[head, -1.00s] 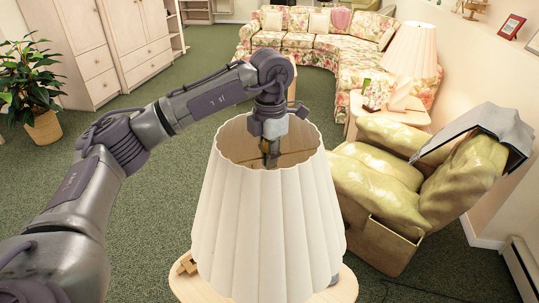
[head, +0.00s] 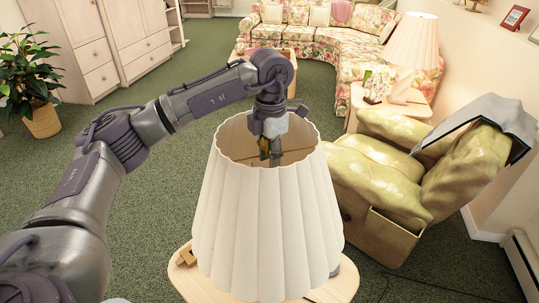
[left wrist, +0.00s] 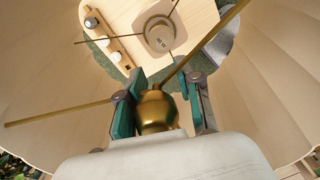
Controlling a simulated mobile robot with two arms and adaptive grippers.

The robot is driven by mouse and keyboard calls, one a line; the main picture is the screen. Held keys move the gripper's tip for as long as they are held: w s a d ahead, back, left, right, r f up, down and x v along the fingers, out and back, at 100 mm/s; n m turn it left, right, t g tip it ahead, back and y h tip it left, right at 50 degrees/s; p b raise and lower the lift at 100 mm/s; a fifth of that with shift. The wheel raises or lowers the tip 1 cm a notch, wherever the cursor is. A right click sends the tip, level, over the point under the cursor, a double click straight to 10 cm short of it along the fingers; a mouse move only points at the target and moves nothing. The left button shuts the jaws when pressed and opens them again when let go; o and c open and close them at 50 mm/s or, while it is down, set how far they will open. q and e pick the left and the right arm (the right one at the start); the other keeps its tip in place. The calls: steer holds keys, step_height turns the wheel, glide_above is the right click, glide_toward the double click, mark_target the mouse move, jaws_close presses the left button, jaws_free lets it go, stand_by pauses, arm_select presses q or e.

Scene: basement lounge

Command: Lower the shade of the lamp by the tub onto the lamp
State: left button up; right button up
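The white pleated lampshade (head: 265,220) hangs upright over a small light wooden table. My left gripper (head: 271,150) reaches down through its open top. In the left wrist view the gripper's fingers (left wrist: 165,108) close around the brass knob (left wrist: 156,108) at the centre of the shade's brass spokes (left wrist: 60,114). Below, inside the shade, a beige lamp base with a round centre (left wrist: 160,35) stands on the table, off to the top of that view. The shade hides the lamp in the head view. My right gripper is out of view.
The table (head: 180,283) carries wooden pieces (left wrist: 105,30). A grey-blue thing (head: 335,270) shows partly behind the shade. A yellow-green armchair (head: 385,190) stands close on the right. A second shaded lamp (head: 412,45) and a floral sofa (head: 330,40) are farther back.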

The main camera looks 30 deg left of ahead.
arm_select(q)
steer(key=shift+o, duration=0.3)
step_height(320, 180, up, 12)
steer(key=shift+r, duration=0.1)
stand_by(0.4)
stand_by(0.6)
